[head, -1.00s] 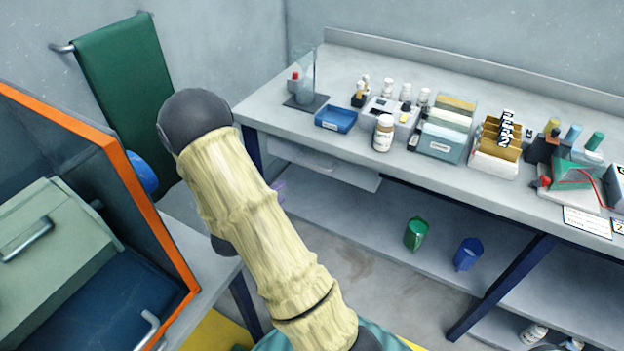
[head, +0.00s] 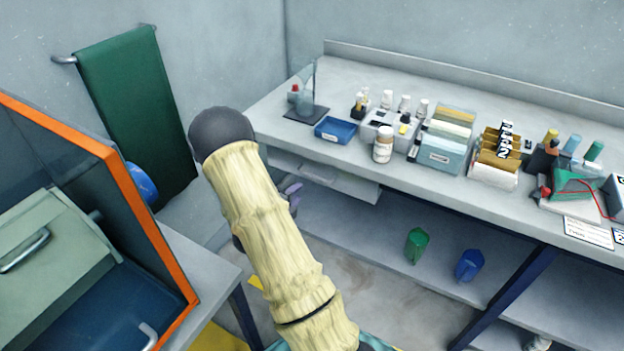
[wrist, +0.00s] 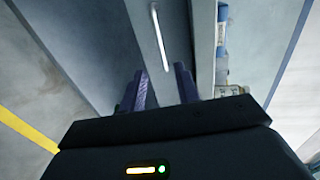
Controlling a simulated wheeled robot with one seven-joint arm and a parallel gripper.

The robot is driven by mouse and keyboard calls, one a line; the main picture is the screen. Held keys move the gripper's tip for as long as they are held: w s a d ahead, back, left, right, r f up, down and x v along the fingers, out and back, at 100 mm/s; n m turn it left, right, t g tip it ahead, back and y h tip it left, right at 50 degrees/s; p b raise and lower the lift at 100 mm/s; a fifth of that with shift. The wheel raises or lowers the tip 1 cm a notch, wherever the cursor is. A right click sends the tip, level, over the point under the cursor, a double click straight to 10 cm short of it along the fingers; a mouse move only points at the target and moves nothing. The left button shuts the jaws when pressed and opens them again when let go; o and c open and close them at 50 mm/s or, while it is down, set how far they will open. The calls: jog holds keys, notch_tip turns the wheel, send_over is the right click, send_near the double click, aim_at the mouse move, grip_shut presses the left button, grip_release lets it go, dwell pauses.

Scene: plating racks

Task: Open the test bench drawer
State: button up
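The test bench (head: 470,185) runs along the back wall in the head view. A pale drawer (head: 340,182) sits under its left end, partly hidden by my arm. In the wrist view a grey front panel (wrist: 178,22) carries a slim, light bar handle (wrist: 158,36). My gripper (wrist: 161,72) is open and empty, its two dark purple fingers apart. The near end of the handle appears between the fingertips; contact is not visible. In the head view only a bit of the purple fingers (head: 292,190) shows beside my arm. I cannot tell how far out the drawer stands.
Bottles, a blue tray (head: 335,129) and card racks stand on the bench top. An orange-framed cabinet (head: 150,222) is close on the left. Open floor lies between.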

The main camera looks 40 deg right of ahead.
aim_at(314, 178)
jog(key=x, duration=1)
jog(key=shift+w+d+p, duration=0.15)
jog(key=shift+d+p, duration=0.1)
jog(key=shift+p, duration=0.05)
grip_shut()
